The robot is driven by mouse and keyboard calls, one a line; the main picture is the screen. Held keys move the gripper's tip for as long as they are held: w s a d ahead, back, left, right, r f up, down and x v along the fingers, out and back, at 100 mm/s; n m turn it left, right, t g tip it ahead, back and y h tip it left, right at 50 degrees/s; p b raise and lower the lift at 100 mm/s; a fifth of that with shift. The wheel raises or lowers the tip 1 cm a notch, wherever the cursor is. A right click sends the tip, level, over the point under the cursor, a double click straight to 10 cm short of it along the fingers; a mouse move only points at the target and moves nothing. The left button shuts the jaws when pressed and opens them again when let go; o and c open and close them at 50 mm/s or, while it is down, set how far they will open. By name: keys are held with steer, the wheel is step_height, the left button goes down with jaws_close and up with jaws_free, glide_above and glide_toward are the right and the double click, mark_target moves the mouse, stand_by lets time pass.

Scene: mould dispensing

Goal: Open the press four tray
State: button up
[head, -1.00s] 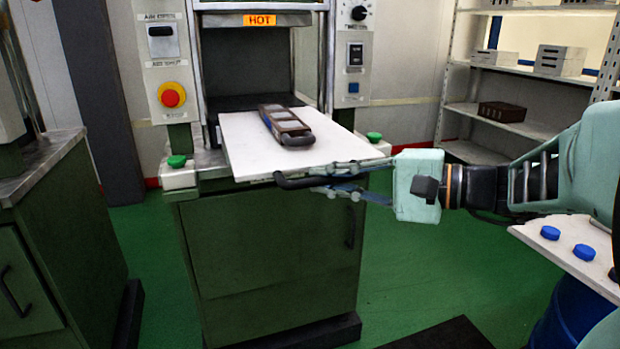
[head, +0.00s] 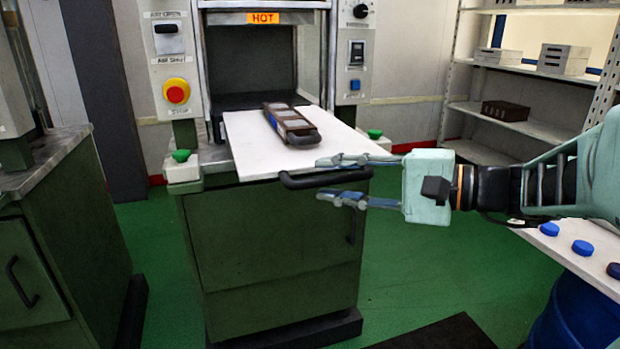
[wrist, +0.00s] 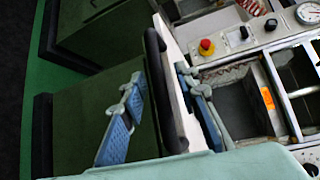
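The press tray (head: 245,150) is a white plate extending well out of the press opening under the HOT label. Its dark bar handle (head: 300,182) runs along the front edge. My gripper (head: 320,179) reaches in from the right with its fingers spread, one above and one below the handle's level, near its right end. In the wrist view, the handle (wrist: 165,90) lies between the two spread fingers (wrist: 160,75), with gaps on both sides. A brown mould (head: 289,124) with a dark handle lies on the tray.
The press front carries a red stop button (head: 176,91) and green buttons (head: 181,155). Another green cabinet (head: 70,230) stands at left. A white table with blue caps (head: 582,247) is at lower right, below my arm. Shelves (head: 525,125) stand at back right. Green floor lies between.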

steer(key=v, duration=1.2)
